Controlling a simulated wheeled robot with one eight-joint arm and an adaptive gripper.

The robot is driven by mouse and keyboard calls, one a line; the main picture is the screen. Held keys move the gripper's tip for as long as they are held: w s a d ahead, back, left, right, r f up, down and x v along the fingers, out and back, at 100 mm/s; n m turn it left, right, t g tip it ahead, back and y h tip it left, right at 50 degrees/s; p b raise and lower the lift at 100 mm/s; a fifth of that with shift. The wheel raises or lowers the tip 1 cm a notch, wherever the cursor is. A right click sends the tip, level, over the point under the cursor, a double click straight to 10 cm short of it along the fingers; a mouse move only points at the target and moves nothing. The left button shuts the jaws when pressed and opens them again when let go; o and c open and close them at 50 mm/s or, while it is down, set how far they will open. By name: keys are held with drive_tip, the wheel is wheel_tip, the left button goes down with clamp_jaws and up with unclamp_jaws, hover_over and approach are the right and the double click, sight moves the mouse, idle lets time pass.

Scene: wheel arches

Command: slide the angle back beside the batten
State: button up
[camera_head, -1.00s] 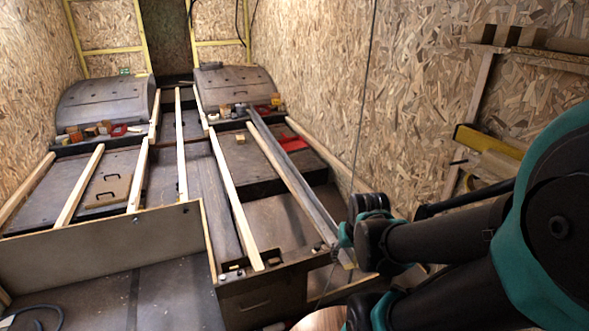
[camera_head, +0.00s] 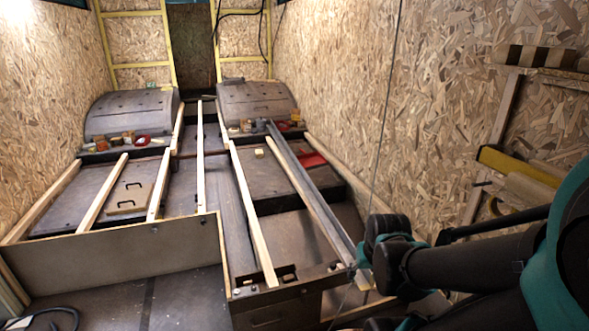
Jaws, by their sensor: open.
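The angle (camera_head: 308,181) is a long grey metal strip. It runs from beside the right wheel arch at the back down to the front right. A pale wooden batten (camera_head: 296,183) lies close along its left side; I cannot tell whether they touch. My gripper (camera_head: 362,272), dark with teal parts, is at the front end of the angle. It is open, and its fingertips are partly hidden, so I cannot tell if they touch the angle.
The right wheel arch (camera_head: 257,101) stands at the back with small blocks before it. A red item (camera_head: 311,160) lies right of the angle. Another batten (camera_head: 251,205) lies to the left. A thin cable (camera_head: 386,110) hangs near my arm.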

drive_tip(key=shift+c, duration=0.4)
drive_tip(key=c, duration=0.3)
drive_tip(key=w+d+r+g, duration=0.1)
drive_tip(key=w+d+r, duration=0.15)
drive_tip(key=w, duration=0.85)
drive_tip(key=w+d+f+n+g, duration=0.1)
drive_tip(key=w+d+f, duration=0.15)
drive_tip(key=w, duration=0.35)
drive_tip(key=w+d+f+g+y, duration=0.1)
drive_tip(key=w+d+f, duration=0.1)
drive_tip(key=w+d, duration=0.3)
drive_tip(key=w+d+f+n+g, duration=0.1)
drive_tip(key=w+d+f, duration=0.1)
drive_tip(key=w, duration=0.5)
drive_tip(key=w+d+f+n+y, duration=0.1)
drive_tip(key=w+d+f, duration=0.7)
drive_tip(key=f, duration=0.4)
drive_tip(key=shift+g, duration=0.4)
drive_tip(key=a+f, duration=0.1)
drive_tip(key=f, duration=0.4)
drive_tip(key=s+a+f, duration=0.1)
drive_tip(key=f, duration=0.5)
drive_tip(key=a+f, duration=0.1)
drive_tip(key=f, duration=0.4)
drive_tip(key=shift+s+a+f, duration=0.15)
drive_tip(key=shift+a+f, duration=0.05)
